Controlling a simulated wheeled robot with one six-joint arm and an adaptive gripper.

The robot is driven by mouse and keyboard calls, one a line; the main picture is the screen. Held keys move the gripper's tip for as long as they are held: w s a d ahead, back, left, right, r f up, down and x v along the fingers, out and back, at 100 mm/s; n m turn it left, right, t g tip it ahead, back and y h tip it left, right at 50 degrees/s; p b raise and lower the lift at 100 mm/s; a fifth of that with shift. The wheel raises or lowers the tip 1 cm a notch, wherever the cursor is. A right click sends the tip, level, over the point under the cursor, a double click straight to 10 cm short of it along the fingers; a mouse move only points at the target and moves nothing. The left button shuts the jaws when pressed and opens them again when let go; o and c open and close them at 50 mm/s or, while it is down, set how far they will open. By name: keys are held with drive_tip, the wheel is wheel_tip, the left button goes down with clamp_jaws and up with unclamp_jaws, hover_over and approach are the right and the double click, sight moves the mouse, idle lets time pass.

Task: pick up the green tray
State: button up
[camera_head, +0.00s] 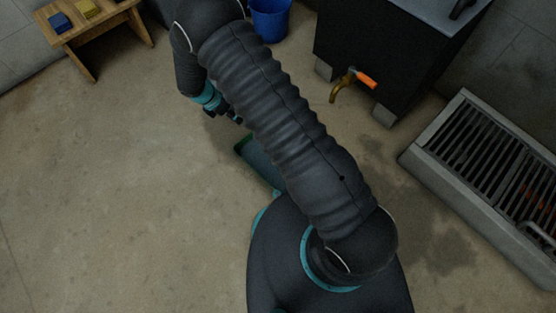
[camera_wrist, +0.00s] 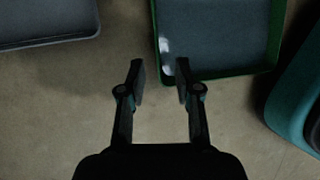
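The green tray (camera_wrist: 232,76) is at the upper right of the wrist view, with a green rim and a dark grey-blue floor. In the head view the green tray (camera_head: 262,165) lies on the floor, partly hidden behind my arm. My gripper (camera_wrist: 160,76) is open, with nothing seen held between its fingers. In the picture its fingers lie either side of the tray's near left corner, the right finger overlapping the tray. I cannot tell the height between them or any touch. In the head view my gripper (camera_head: 230,115) is small and partly hidden.
A grey tray-like thing (camera_wrist: 45,42) is at the upper left of the wrist view. A wooden bench (camera_head: 100,22) with blue and yellow blocks, a blue bucket (camera_head: 270,20), a dark cabinet with a brass tap (camera_head: 343,84) and a grated trough (camera_head: 415,160) stand around. Floor at left is clear.

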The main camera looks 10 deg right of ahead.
sight(250, 150)
drive_tip(key=shift+n, duration=0.4)
drive_tip(key=x, duration=0.6)
drive_tip(key=a+b+x, duration=0.1)
drive_tip(key=x, duration=0.2)
drive_tip(key=shift+s+f, duration=0.25)
drive_tip(key=shift+f, duration=0.35)
drive_tip(key=shift+w+b+x, duration=0.15)
drive_tip(key=shift+b+x, duration=0.15)
drive_tip(key=shift+x, duration=1.2)
drive_tip(key=shift+w+b+x, duration=0.1)
drive_tip(key=shift+b+x, duration=0.2)
drive_tip(key=shift+x, duration=1.25)
drive_tip(key=shift+r, duration=0.1)
clamp_jaws()
